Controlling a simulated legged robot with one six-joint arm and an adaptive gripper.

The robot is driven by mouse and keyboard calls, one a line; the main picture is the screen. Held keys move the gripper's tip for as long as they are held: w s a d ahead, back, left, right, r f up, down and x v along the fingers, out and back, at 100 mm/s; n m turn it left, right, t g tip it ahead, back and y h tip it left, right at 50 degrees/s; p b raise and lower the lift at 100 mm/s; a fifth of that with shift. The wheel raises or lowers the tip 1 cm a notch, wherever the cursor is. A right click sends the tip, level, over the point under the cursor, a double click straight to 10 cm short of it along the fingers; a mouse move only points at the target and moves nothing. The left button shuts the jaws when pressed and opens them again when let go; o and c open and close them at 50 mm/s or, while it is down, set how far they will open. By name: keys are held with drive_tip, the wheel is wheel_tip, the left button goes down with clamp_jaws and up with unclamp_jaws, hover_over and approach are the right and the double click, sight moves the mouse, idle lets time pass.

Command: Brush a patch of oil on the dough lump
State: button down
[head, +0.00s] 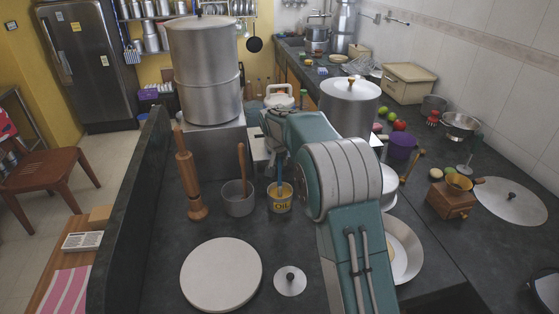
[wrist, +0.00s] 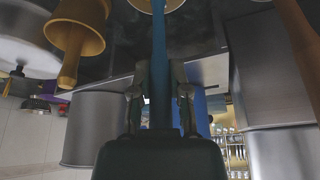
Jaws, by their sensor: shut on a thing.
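The yellow oil pot (head: 280,203), labelled OIL, stands on the dark counter. A blue brush handle (head: 281,172) rises from its mouth; the bristle end is hidden. My gripper (head: 276,150) is above the pot, mostly hidden behind my arm. In the wrist view, my gripper (wrist: 160,82) has its two fingers closed around the blue handle (wrist: 160,45), which runs up to the pale pot at the top edge. I cannot make out a dough lump. A pale round board (head: 221,275) lies bare at the front, and a shallow dish (head: 408,250) is partly hidden by my arm.
A wooden rolling pin (head: 188,175) and a grey pot (head: 238,198) with a wooden handle stand left of the oil pot. A small lid (head: 290,281) lies in front. A tall steel canister (head: 206,75) and a lidded pot (head: 349,105) stand behind.

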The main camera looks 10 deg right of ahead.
drive_tip(key=shift+f, duration=0.4)
idle(1.0)
drive_tip(key=shift+r, duration=3.6)
drive_tip(key=shift+s, duration=0.1)
